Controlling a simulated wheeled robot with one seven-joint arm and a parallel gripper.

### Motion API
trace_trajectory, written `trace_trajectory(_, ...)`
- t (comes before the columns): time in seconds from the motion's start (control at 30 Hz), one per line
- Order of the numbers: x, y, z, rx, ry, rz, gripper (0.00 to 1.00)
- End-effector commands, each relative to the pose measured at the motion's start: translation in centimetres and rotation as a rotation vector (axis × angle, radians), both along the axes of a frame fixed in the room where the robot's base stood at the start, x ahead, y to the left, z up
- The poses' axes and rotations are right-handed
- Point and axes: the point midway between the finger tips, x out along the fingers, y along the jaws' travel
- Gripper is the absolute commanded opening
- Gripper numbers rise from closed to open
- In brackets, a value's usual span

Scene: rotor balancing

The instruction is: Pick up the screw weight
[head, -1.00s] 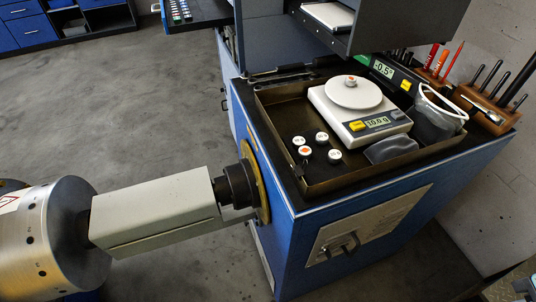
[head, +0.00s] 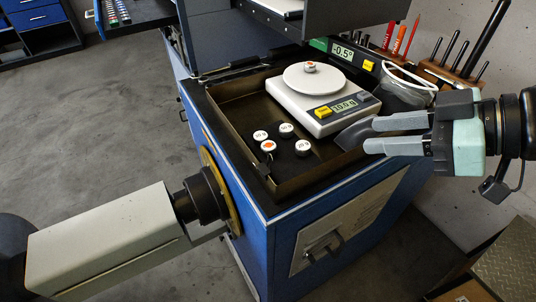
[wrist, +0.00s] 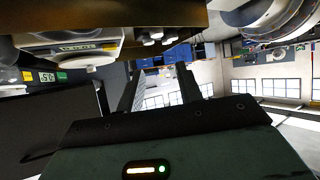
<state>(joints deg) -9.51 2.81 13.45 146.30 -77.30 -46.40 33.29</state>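A small round weight with an orange-red top (head: 310,67) sits on the white pan of the digital scale (head: 338,110), whose display seems to read 10.0 g. Several similar white-topped weights (head: 286,130) stand in the tray, left of the scale; one of these also has an orange mark (head: 268,146). I cannot tell which one is the screw weight. My gripper (head: 368,136) is open and empty, to the right of the tray, with its fingers pointing left. In the wrist view, the gap between the fingers (wrist: 158,85) is empty, and weights (wrist: 150,40) show upside down above.
The brown tray (head: 235,112) has raised walls and sits on the blue cabinet (head: 290,250). A grey pouch (head: 403,90) and a wooden tool rack (head: 455,80) stand behind my gripper. A -0.5° display (head: 343,51) stands behind the scale.

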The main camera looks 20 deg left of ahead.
Motion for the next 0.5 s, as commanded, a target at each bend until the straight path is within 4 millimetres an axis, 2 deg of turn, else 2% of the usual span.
trace_trajectory(0.17,-1.2,0.5,-0.1,0.032,0.030,0.069,0.36)
trace_trajectory(0.5,-0.9,3.4,-1.2,0.034,0.034,0.074,0.36)
